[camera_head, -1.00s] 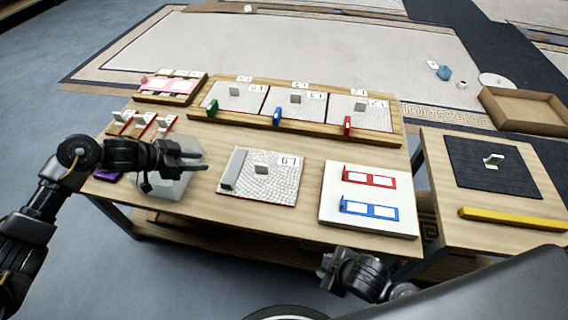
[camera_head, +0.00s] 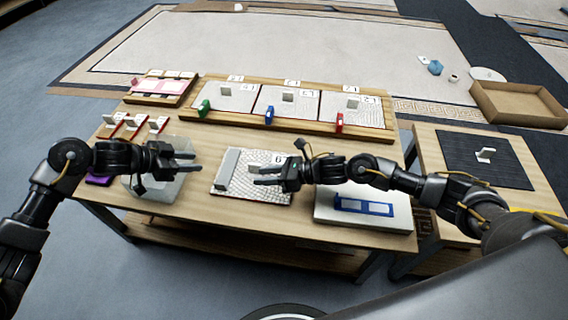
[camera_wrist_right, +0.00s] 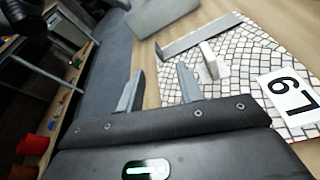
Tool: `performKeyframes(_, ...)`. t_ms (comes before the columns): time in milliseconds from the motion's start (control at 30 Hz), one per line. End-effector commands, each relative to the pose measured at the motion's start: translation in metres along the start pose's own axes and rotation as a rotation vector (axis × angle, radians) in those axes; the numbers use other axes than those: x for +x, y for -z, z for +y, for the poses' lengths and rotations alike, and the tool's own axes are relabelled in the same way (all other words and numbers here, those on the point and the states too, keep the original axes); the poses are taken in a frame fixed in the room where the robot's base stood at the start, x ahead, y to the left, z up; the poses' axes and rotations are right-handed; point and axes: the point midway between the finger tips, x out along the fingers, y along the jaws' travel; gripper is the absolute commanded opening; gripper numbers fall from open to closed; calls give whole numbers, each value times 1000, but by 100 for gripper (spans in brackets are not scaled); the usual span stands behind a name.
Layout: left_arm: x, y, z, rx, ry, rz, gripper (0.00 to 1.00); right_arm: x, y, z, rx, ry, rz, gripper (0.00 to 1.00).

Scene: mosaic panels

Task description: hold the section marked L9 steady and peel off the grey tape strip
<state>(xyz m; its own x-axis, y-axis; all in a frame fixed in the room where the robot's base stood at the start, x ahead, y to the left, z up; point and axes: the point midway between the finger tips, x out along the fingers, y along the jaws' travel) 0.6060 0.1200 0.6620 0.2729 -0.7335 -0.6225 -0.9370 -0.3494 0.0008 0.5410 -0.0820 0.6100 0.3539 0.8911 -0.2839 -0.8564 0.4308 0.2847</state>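The L9 section (camera_head: 240,193) is a pale cobbled mosaic panel on the table, with its tag (camera_wrist_right: 292,95) upside down in the right wrist view. The grey tape strip (camera_head: 227,170) lies along its left edge; it also shows in the right wrist view (camera_wrist_right: 200,38). A small pale upright grip (camera_wrist_right: 208,60) stands on the panel. My right gripper (camera_head: 259,175) is open and empty above the panel, hiding part of it; its fingers (camera_wrist_right: 160,88) point towards the grip and strip, apart from both. My left gripper (camera_head: 193,161) is open and empty over a translucent bin, left of the strip.
The translucent bin (camera_head: 150,188) stands left of the panel. A white board (camera_head: 330,212) with a blue frame lies to the right, partly under my right arm. A wooden tray (camera_head: 300,124) with several mosaic sections lies behind. A side table (camera_head: 440,160) holds a black mat.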

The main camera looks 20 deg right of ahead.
Motion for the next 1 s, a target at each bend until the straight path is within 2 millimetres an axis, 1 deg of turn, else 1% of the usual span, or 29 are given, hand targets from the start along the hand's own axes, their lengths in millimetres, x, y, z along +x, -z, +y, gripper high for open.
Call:
performKeyframes(33, 0, 0, 0, 0, 0, 0, 36, -9, 2, -19, -72, 19, 26, 36)
performKeyframes(100, 0, 0, 0, 0, 0, 0, 36, -18, 5, -37, -156, 36, 54, 36)
performKeyframes(200, 0, 0, 0, 0, 1, 0, 36, -29, 8, -55, -234, 52, 81, 36)
performKeyframes(300, 0, 0, 0, 0, 0, 0, 36, -34, 8, -63, -273, 59, 93, 36)
performKeyframes(467, 0, 0, 0, 0, 0, 0, 36, -36, 9, -66, -286, 61, 97, 36)
performKeyframes(567, 0, 0, 0, 0, 0, 0, 36, -30, 9, -66, -285, 61, 96, 36)
performKeyframes(667, 0, 0, 0, 0, 0, 0, 36, -17, 10, -66, -283, 61, 96, 36)
performKeyframes(1000, 0, 0, 0, 0, 0, 0, 36, 42, 15, -71, -283, 62, 95, 36)
